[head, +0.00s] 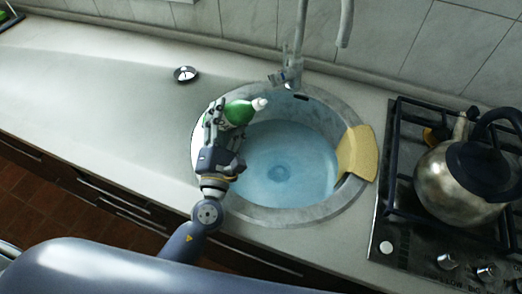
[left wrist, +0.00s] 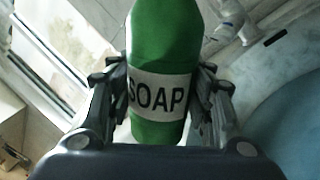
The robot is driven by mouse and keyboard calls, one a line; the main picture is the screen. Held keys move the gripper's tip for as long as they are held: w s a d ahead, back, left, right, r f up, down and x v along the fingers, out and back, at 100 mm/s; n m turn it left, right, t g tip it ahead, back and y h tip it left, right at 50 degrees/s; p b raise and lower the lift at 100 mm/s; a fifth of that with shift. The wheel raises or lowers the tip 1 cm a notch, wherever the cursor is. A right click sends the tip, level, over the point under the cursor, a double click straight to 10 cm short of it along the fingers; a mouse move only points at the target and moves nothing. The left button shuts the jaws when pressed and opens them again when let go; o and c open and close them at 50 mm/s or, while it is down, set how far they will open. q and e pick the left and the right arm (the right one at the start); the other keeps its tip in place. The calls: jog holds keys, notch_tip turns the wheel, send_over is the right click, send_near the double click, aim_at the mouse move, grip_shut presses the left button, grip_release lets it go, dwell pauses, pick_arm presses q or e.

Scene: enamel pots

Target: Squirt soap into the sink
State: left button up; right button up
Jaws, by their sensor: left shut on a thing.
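A green soap bottle with a white cap and a white label (head: 239,112) is held by my left gripper (head: 216,117) over the left rim of the sink. In the head view the bottle is tilted, its cap pointing right toward the basin. In the left wrist view the bottle (left wrist: 160,60) fills the space between both fingers (left wrist: 160,98), and its label reads SOAP. The round sink (head: 285,165) has a grey speckled rim and a bluish basin with a drain at the bottom. My right gripper is not in view.
A yellow sponge or cloth (head: 357,154) lies over the sink's right rim. A faucet (head: 295,55) stands behind the sink. A metal kettle (head: 455,180) sits on the stove at right. A small round metal object (head: 186,73) lies on the otherwise clear left counter.

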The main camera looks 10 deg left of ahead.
pick_arm(q)
jog(key=shift+w+a+r+m+t+h+b, duration=0.15)
jog(key=shift+a+m+h+b, duration=0.2)
jog(key=shift+m, duration=0.5)
jog(key=shift+s+a+f+m+t+h+b, duration=0.15)
jog(key=shift+a+m, duration=0.3)
jog(key=shift+m, duration=0.4)
dwell(2.6)
jog(key=shift+w+a+r+m+h+p, duration=0.1)
jog(key=shift+a+r+m+h+p, duration=0.1)
jog(key=shift+r+m+p, duration=0.25)
jog(key=shift+w+a+r+m+h+p, duration=0.15)
jog(key=shift+r+m+h+p, duration=0.1)
jog(key=shift+r+m, duration=0.35)
dwell(2.0)
jog(key=shift+a+f+m, duration=0.1)
jog(key=shift+f+m, duration=0.15)
dwell(0.4)
